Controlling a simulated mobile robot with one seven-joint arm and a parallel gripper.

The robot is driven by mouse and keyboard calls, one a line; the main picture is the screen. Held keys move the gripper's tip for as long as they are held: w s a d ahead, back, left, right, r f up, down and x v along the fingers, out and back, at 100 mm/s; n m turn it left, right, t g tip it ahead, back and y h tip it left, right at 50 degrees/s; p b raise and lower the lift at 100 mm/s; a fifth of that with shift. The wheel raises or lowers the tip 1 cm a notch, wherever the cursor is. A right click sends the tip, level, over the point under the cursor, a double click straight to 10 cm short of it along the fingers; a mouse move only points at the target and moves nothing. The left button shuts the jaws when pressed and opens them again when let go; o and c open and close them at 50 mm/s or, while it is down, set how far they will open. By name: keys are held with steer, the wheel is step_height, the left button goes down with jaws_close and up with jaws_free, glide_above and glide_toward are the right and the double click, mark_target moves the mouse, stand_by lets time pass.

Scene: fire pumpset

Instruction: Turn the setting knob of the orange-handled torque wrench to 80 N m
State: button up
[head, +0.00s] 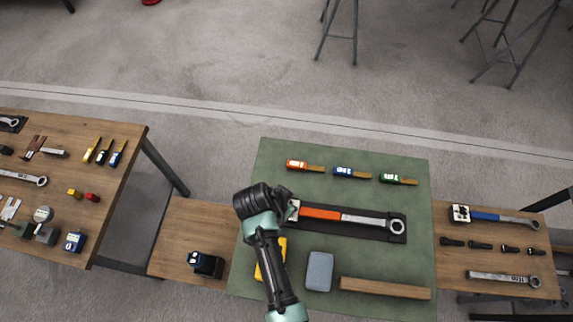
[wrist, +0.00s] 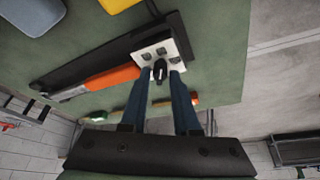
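The orange-handled torque wrench (head: 321,213) lies in a black tray (head: 396,238) on a green mat, its ring end to the right. In the wrist view its orange handle (wrist: 112,77) points at a white plate (wrist: 172,48) with small dark markings, too small to read. A black knob (wrist: 160,70) stands at the plate's near edge. My gripper (wrist: 160,74) is open, one blue finger on each side of the knob, with gaps visible. I cannot tell how deep the fingers reach. In the head view my arm hides the knob.
A yellow object (head: 263,262), a grey-blue block (head: 319,271) and a wooden bar (head: 385,288) lie on the mat (head: 340,185) near the arm. Several coloured tagged items lie along its far edge. A blue-handled wrench (head: 490,216) lies to the right.

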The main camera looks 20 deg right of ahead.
steer(key=shift+o, duration=0.4)
steer(key=v, duration=1.3)
